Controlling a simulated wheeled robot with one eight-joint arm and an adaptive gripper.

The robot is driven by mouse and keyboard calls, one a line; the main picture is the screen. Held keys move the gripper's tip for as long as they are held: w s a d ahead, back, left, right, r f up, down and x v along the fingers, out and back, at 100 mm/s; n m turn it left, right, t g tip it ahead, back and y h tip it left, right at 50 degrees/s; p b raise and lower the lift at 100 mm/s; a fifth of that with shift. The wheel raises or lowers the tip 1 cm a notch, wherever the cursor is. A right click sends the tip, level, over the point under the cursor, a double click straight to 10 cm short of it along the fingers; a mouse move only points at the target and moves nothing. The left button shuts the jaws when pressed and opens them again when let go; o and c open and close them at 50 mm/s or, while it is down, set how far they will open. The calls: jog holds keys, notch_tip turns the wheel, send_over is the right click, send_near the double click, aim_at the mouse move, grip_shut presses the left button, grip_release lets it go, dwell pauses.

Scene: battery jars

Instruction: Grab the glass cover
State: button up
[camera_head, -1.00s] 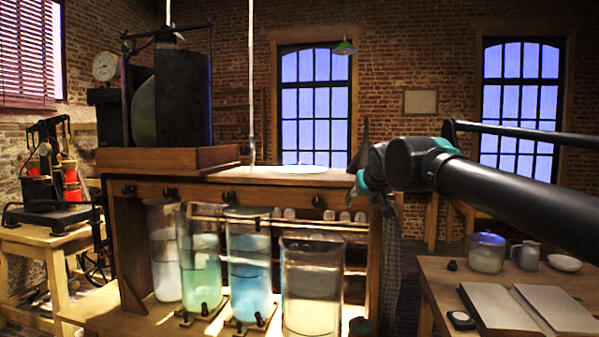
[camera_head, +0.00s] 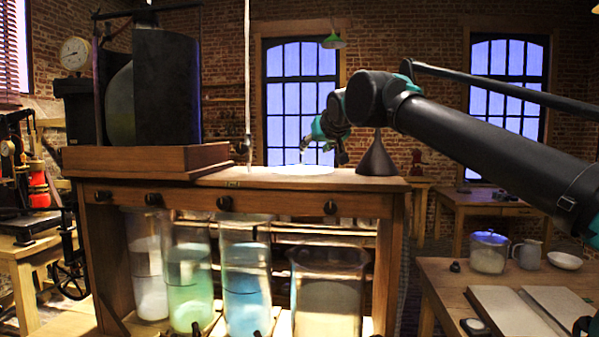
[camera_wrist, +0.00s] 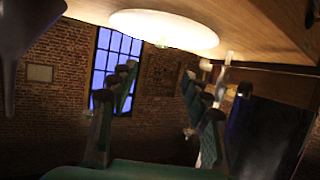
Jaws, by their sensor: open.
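The glass cover looks like a pale, bright round disc (camera_head: 304,170) lying flat on the wooden bench top. In the wrist view, which appears upside down, the disc (camera_wrist: 165,25) is large at the top, with a small knob-like piece near its middle. My gripper (camera_head: 320,150) is just above and behind the disc in the head view. In the wrist view its fingers (camera_wrist: 160,78) are spread apart with nothing between them, and the disc lies beyond them, apart from them.
A dark cone (camera_head: 377,158) stands on the bench right of the disc. A wooden tray (camera_head: 150,160) with a dark apparatus is at left, beside a hanging rod (camera_head: 247,80). Glass jars (camera_head: 247,285) stand below. A side table (camera_head: 440,275) holds a book.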

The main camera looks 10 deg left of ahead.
aim_at(303, 167)
jog(key=x, duration=1.4)
jog(key=shift+w+a+f, duration=0.2)
jog(key=shift+w, duration=0.05)
grip_shut()
